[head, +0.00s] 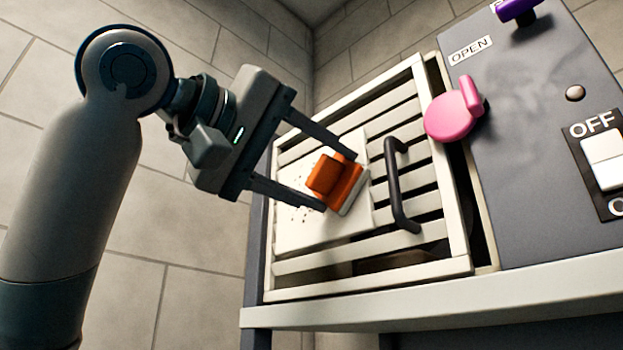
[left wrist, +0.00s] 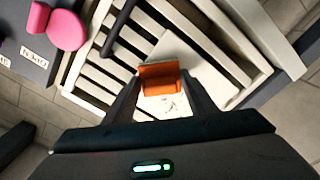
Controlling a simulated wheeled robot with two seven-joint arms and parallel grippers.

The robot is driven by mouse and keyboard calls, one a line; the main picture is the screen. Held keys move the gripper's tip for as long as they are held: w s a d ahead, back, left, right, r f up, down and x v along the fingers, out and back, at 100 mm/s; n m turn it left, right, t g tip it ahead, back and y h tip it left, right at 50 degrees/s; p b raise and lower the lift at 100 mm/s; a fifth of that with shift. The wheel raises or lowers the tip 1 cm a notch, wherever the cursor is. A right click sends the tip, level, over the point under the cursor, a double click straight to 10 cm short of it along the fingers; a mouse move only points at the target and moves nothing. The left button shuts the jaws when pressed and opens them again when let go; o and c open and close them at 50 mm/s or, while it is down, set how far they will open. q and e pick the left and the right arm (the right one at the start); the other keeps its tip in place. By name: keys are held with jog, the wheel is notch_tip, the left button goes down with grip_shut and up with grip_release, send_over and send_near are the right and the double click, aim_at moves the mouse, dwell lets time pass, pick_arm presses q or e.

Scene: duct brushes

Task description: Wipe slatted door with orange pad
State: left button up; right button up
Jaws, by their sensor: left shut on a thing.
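The slatted door (head: 430,232) is cream-coloured with horizontal slats, a dark curved handle (head: 393,185) and a flat plate (head: 300,230) on its left part. Dark specks show on the plate. My left gripper (head: 340,182) is shut on the orange pad (head: 345,190), which has a pale underside and lies at or close against the plate; exact contact cannot be told. In the left wrist view the orange pad (left wrist: 160,78) sits between the fingers, with specks on the plate just below it. The slatted door (left wrist: 105,72) also shows there. My right gripper is not in view.
A pink round knob (head: 452,115) sits beside the door's upper right corner. A grey panel (head: 530,90) right of the door carries a purple knob (head: 515,10) and a white switch (head: 604,160). A pale ledge (head: 400,305) runs below the door. Tiled walls stand behind.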

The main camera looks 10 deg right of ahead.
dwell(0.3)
pick_arm(q)
jog(key=shift+f, duration=0.1)
jog(key=shift+w, duration=0.15)
jog(key=shift+w+a, duration=0.95)
jog(key=shift+w, duration=0.3)
jog(key=shift+w+a, duration=0.15)
jog(key=shift+w+a, duration=0.45)
jog(key=shift+w, duration=0.15)
jog(key=shift+w+a, duration=0.4)
jog(key=shift+w, duration=0.2)
